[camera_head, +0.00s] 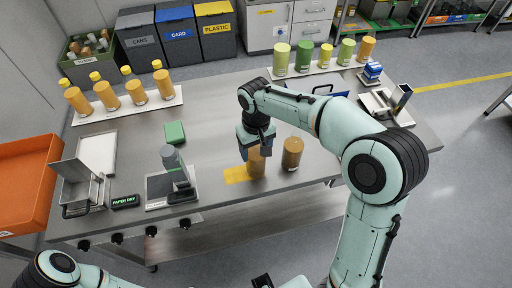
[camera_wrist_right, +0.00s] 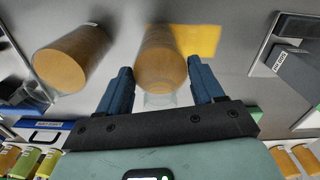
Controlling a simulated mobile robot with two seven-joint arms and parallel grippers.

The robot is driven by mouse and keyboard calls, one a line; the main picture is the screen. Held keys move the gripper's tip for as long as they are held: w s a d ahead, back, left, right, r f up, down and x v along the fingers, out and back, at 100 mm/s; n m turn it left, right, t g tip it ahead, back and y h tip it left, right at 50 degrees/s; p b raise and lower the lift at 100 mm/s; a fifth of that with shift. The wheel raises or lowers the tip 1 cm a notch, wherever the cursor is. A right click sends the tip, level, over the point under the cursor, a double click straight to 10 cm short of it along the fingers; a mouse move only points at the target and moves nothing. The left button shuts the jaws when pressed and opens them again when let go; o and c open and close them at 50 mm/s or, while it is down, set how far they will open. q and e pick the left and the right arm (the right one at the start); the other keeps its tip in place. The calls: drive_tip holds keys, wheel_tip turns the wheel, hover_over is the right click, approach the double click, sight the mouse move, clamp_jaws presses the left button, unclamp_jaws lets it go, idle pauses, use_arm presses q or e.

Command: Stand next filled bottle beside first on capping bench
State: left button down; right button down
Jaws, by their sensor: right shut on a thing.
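My right gripper (camera_head: 256,148) is shut on an uncapped amber-filled bottle (camera_head: 256,166), upright at the right end of a yellow patch (camera_head: 235,175) on the steel bench. In the right wrist view this bottle (camera_wrist_right: 160,62) sits between the two blue fingers (camera_wrist_right: 162,88). I cannot tell whether its base touches the bench. A second amber-filled bottle (camera_head: 292,155) stands upright a short gap to the right; in the wrist view it (camera_wrist_right: 72,62) is at the left. My left arm shows only as a link at the lower left; its gripper is not clearly in view.
Several amber bottles with yellow caps (camera_head: 135,92) stand on a white strip at the back left. Green and amber bottles (camera_head: 304,56) line a back-right strip. A scale-like device (camera_head: 172,172), a green block (camera_head: 175,133) and an orange bin (camera_head: 27,180) are at the left.

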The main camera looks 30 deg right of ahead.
drive_tip(key=shift+c, duration=0.7)
unclamp_jaws()
drive_tip(key=shift+f, duration=0.1)
drive_tip(key=shift+r, duration=0.35)
wheel_tip(320, 180, up, 12)
drive_tip(key=shift+f+p, duration=0.15)
drive_tip(key=shift+p, duration=0.95)
use_arm(q)
drive_tip(key=w+r, duration=0.1)
drive_tip(key=r, duration=0.1)
drive_tip(key=shift+w+r, duration=0.35)
drive_tip(key=shift+w, duration=0.05)
